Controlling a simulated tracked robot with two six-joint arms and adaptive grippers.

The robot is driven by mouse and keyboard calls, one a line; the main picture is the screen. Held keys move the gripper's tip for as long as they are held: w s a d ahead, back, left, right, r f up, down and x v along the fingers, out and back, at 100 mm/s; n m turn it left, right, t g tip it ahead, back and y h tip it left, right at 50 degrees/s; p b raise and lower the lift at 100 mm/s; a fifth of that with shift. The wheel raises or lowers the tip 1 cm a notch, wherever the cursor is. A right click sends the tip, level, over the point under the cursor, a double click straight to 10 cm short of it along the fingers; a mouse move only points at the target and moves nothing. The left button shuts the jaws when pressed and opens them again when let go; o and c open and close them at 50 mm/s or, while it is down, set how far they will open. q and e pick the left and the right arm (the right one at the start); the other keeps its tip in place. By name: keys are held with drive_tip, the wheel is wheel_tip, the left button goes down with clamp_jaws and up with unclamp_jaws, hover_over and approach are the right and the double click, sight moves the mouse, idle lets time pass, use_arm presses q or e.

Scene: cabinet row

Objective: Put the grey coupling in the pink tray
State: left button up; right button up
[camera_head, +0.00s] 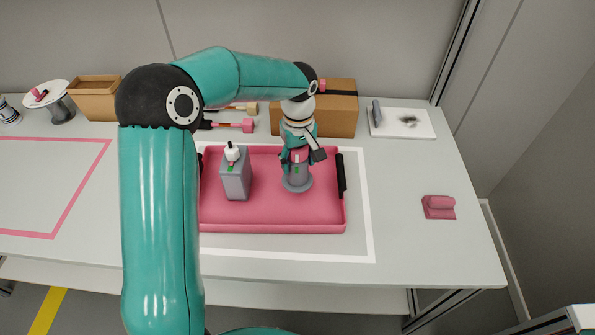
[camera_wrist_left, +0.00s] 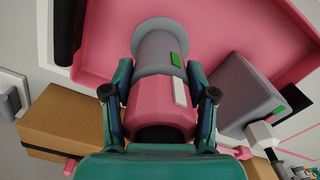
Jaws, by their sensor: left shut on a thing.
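The grey coupling (camera_head: 297,184) stands upright over the right half of the pink tray (camera_head: 272,229), its round flange down. It has a grey body with a green mark and a pink upper part. It also shows in the left wrist view (camera_wrist_left: 156,54). My left gripper (camera_head: 298,157) reaches down from above and is shut on the coupling's pink part, with one finger on each side in the left wrist view (camera_wrist_left: 159,92). The flange looks at or very near the tray floor; I cannot tell if it touches. My right gripper is not in view.
A grey bottle with a white cap (camera_head: 235,176) stands in the tray, left of the coupling. A cardboard box (camera_head: 340,112) is behind. A pink block (camera_head: 438,207) lies at right. A white board (camera_head: 402,122) lies back right. The tray's front middle is clear.

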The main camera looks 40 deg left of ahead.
sight(298, 172)
use_arm(q)
drive_tip(key=shift+f, duration=2.35)
drive_tip(key=o, duration=1.4)
drive_tip(key=shift+r, duration=0.1)
wheel_tip(298, 172, up, 12)
